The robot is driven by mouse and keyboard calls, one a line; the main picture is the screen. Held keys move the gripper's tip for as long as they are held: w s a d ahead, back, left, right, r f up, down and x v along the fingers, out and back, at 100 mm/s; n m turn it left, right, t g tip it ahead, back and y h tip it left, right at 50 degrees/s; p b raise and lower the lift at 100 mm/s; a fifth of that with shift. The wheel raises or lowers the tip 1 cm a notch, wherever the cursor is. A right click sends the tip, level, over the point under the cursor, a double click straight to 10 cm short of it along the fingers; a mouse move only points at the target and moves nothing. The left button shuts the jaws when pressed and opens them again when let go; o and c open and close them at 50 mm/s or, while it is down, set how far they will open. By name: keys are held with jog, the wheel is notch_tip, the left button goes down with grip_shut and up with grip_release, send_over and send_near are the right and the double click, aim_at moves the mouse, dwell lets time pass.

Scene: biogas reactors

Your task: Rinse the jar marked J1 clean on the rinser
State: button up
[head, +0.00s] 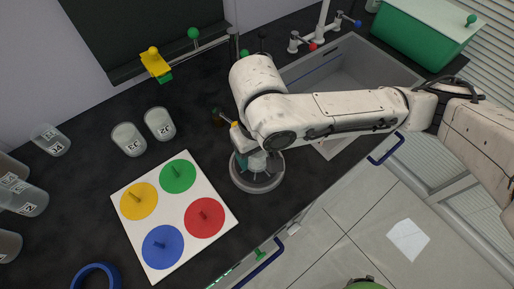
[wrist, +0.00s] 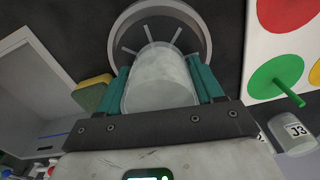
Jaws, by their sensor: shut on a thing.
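My gripper (wrist: 161,78) is shut on a cloudy, whitish jar (wrist: 160,70), with one teal finger on each side of it. No label shows on this jar, so I cannot read its mark. The rinser (wrist: 205,30) is a round grey dish with thin radial bars, and the jar overlaps it in the wrist view. In the head view the rinser (head: 257,186) stands near the counter's front edge, under my gripper. My arm mostly hides the jar there. I cannot tell whether the jar touches the rinser.
A white board (head: 185,247) with yellow, green, red and blue discs lies left of the rinser. A sink (head: 345,75) lies right. A yellow-green block (wrist: 92,92) is beside my gripper.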

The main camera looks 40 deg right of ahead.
jog(key=shift+f+b, duration=0.4)
jog(key=shift+f, duration=0.3)
jog(key=shift+r, duration=0.1)
dwell(2.2)
notch_tip(320, 180, up, 9)
jog(key=p, duration=0.9)
